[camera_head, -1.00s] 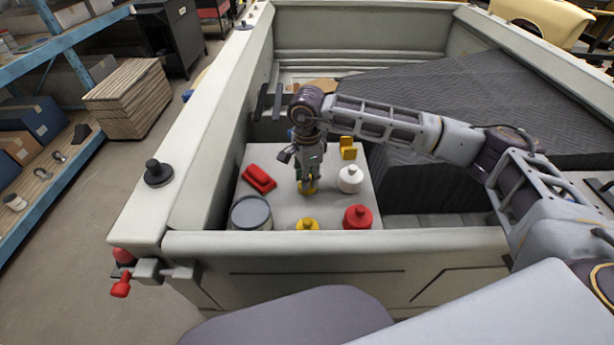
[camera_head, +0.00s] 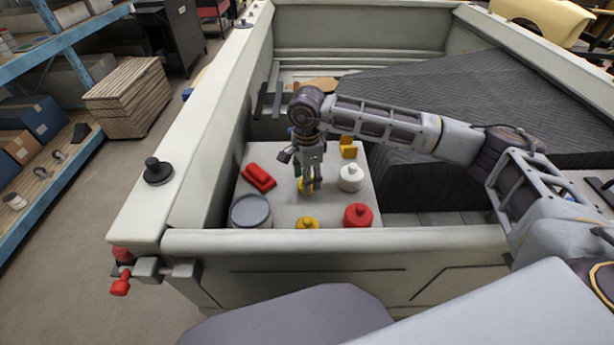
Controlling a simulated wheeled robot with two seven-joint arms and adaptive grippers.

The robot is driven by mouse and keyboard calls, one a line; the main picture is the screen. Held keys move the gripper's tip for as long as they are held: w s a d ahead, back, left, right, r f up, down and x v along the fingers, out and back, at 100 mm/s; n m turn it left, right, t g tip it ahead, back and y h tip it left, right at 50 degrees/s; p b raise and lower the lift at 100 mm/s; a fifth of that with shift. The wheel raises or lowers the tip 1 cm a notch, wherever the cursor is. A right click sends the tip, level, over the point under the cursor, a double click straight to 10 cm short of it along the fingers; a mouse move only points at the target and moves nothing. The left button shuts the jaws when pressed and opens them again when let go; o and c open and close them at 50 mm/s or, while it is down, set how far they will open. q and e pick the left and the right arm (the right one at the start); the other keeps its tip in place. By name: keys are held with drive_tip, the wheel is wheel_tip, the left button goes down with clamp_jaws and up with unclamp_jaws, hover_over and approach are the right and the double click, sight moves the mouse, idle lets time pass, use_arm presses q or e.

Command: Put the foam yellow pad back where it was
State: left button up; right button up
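My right gripper (camera_head: 310,184) points down over a light grey tabletop (camera_head: 285,207) inside the grey-walled bay. A small yellow piece (camera_head: 303,187) shows at its fingertips, partly hidden by the fingers. I cannot tell whether the fingers are shut on it or only beside it. Another yellow item (camera_head: 348,147), block-like, stands at the back right of the tabletop. I cannot tell which yellow item is the foam pad. My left gripper is not in view.
Around the gripper stand a red block-like item (camera_head: 259,177), a grey round tin (camera_head: 250,212), a yellow-capped container (camera_head: 307,224), a red container (camera_head: 358,216) and a white container (camera_head: 350,178). Bay walls (camera_head: 330,243) enclose them. A dark ribbed cover (camera_head: 470,110) lies to the right.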

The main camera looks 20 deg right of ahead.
drive_tip(key=shift+r, duration=0.75)
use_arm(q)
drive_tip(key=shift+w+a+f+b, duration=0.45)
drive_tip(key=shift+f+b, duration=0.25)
use_arm(e)
wheel_tip(320, 180, up, 11)
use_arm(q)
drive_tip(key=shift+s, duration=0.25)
use_arm(e)
drive_tip(key=shift+f, duration=0.15)
